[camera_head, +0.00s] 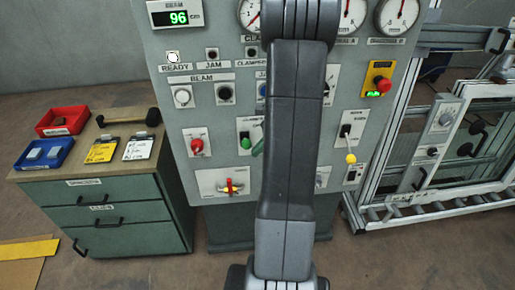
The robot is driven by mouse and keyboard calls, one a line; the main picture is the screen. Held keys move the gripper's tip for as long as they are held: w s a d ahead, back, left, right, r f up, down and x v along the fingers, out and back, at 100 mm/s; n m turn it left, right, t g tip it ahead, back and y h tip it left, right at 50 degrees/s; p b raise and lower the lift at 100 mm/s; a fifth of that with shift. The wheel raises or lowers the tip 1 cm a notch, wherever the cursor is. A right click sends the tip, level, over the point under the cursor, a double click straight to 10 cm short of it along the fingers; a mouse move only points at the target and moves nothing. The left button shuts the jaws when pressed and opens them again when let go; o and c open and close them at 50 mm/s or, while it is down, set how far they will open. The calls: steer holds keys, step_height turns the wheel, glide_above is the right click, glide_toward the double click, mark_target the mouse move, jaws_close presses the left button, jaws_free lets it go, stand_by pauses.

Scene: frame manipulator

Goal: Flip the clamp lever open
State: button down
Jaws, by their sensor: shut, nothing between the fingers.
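A grey control panel (165,100) stands in front of me. A red-handled control (197,146) is on its left and a yellow-knobbed lever (350,158) is on its right. A green-handled control (257,146) shows beside my arm, partly hidden by it. I cannot tell which of these is the clamp lever, as the labels are too small to read. A label that seems to read "CLAMPED" is near a dark lamp (252,52) at the top. My arm runs up the middle of the view. My gripper does not show.
Left of the panel is a green drawer cabinet (120,215) with a red bin (62,121), a blue bin (44,155) and tags on top. A red emergency button (382,85) is on the panel's right. An aluminium frame (400,130) with rollers stands at right.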

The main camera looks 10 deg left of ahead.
steer(key=w+d+r+b, duration=0.2)
steer(key=w+d+r, duration=0.2)
steer(key=w+d, duration=0.1)
steer(key=shift+w+d+r, duration=0.15)
steer(key=shift+d+r, duration=0.05)
steer(key=shift+d, duration=0.6)
steer(key=s+a+f+b, duration=0.2)
steer(key=a+f+b, duration=0.1)
steer(key=f, duration=0.3)
steer(key=s+a+f+b, duration=0.3)
steer(key=a+f+b, duration=0.1)
steer(key=f, duration=0.2)
steer(key=shift+s+f, duration=0.2)
steer(key=shift+t+b, duration=0.3)
steer(key=shift+b, duration=0.1)
steer(key=shift+r, duration=0.1)
